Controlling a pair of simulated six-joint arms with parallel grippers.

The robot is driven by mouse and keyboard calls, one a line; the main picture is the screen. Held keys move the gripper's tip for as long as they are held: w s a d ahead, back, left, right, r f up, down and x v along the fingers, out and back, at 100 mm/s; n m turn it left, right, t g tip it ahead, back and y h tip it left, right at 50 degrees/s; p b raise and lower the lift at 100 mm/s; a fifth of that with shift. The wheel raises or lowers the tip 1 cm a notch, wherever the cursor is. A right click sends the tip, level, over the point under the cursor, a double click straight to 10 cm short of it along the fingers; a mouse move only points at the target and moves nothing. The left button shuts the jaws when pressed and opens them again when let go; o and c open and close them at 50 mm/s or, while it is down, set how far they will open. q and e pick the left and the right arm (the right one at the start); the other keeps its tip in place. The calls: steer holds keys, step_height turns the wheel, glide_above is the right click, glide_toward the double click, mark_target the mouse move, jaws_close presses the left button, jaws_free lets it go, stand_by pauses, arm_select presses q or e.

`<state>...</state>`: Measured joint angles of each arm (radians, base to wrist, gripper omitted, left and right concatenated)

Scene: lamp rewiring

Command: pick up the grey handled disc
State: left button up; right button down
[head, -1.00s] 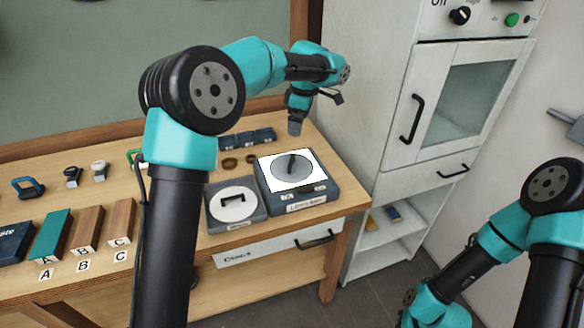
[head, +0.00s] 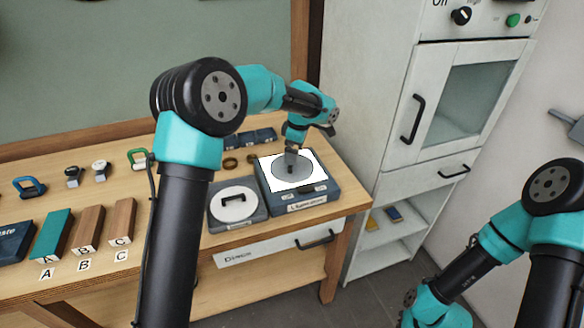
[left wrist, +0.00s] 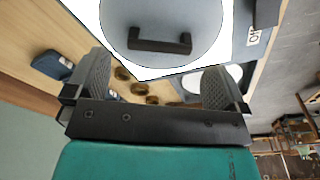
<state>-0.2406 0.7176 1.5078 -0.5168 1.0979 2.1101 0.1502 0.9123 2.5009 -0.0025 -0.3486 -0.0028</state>
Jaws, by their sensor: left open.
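The grey handled disc (head: 282,174) lies on a white square on top of a dark blue box (head: 301,198) near the right end of the bench. In the left wrist view the disc (left wrist: 160,15) shows with its black bar handle (left wrist: 160,45), in front of my jaws. My left gripper (head: 291,152) points down over the disc in the head view and partly hides it. In the left wrist view its two fingers (left wrist: 158,82) are wide apart with nothing between them. I cannot tell whether they touch the disc. My right gripper is not in view.
A white disc (head: 228,211) with a black handle sits on a grey-blue box to the left. Rings (head: 230,163) and small blue blocks (head: 247,139) lie behind. A white cabinet (head: 365,95) stands close on the right. Blocks lettered A, B, C are at the left.

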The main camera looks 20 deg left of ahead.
arm_select(q)
steer(key=shift+a+f, duration=0.25)
steer(key=shift+f, duration=1.05)
steer(key=shift+a+f, duration=0.2)
steer(key=shift+f, duration=1.05)
steer(key=shift+c, duration=0.4)
steer(key=c, duration=0.9)
steer(key=shift+r, duration=0.1)
steer(key=shift+r, duration=1.7)
steer(key=s+d, duration=0.2)
steer(key=s, duration=0.5)
steer(key=s+d+r, duration=0.1)
steer(key=s+d, duration=0.1)
steer(key=s, duration=0.6)
steer(key=shift+s+d+r, duration=0.2)
steer(key=shift+s+r, duration=0.05)
